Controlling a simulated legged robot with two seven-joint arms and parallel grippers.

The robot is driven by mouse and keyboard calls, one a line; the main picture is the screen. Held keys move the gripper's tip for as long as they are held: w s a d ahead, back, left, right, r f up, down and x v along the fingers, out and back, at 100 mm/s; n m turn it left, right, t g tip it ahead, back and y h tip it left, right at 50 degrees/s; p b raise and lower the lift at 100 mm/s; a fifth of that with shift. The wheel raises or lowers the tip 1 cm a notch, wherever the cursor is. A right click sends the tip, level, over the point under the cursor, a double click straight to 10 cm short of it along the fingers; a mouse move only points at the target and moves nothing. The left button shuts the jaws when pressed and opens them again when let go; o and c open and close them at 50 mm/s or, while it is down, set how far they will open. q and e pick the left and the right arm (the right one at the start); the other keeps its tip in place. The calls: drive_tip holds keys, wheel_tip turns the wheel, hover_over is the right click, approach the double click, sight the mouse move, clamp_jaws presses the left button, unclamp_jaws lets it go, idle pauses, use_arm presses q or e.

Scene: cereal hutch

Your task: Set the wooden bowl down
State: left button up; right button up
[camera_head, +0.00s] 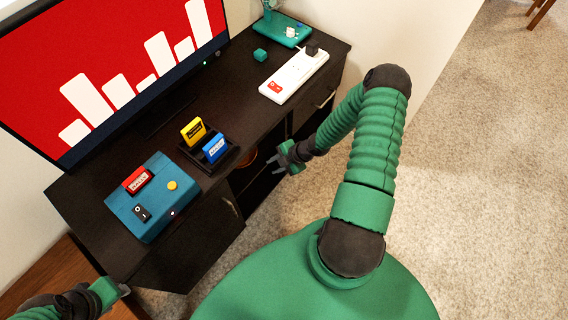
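A small orange-brown curved piece, which looks like the rim of the wooden bowl (250,158), shows inside the open compartment of the dark cabinet (262,178). Most of it is hidden by the cabinet top and the shadow. My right gripper (273,166) is in front of that compartment, its fingers pointing left towards the bowl. The fingers are spread with nothing seen between them, and a gap shows between them and the bowl. My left gripper (125,290) is at the lower left, partly cut off, away from the bowl; its finger opening is not clear.
On the cabinet top stand a teal console (150,205), a black tray with yellow and blue cartridges (215,148), a white power strip (297,75) and a small teal cube (260,55). A large screen (110,75) stands behind. Carpet (480,200) at right is clear.

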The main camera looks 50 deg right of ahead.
drive_tip(key=a+r+m+g+h, duration=0.2)
drive_tip(key=r+m, duration=0.2)
drive_tip(key=r, duration=0.5)
drive_tip(key=a+r+m+g+h, duration=0.1)
drive_tip(key=a+r+m+h, duration=0.2)
drive_tip(key=r, duration=0.6)
drive_tip(key=s+a+r+m+y, duration=0.1)
drive_tip(key=s+a+r+m, duration=0.2)
drive_tip(key=a, duration=0.3)
drive_tip(key=s+a+r+m, duration=0.3)
drive_tip(key=a+r+m, duration=0.2)
drive_tip(key=a+r, duration=0.1)
drive_tip(key=shift+s+a+r+m+g+y, duration=0.15)
drive_tip(key=shift+s+a+m+g+y, duration=0.15)
drive_tip(key=shift+s+m+y, duration=0.1)
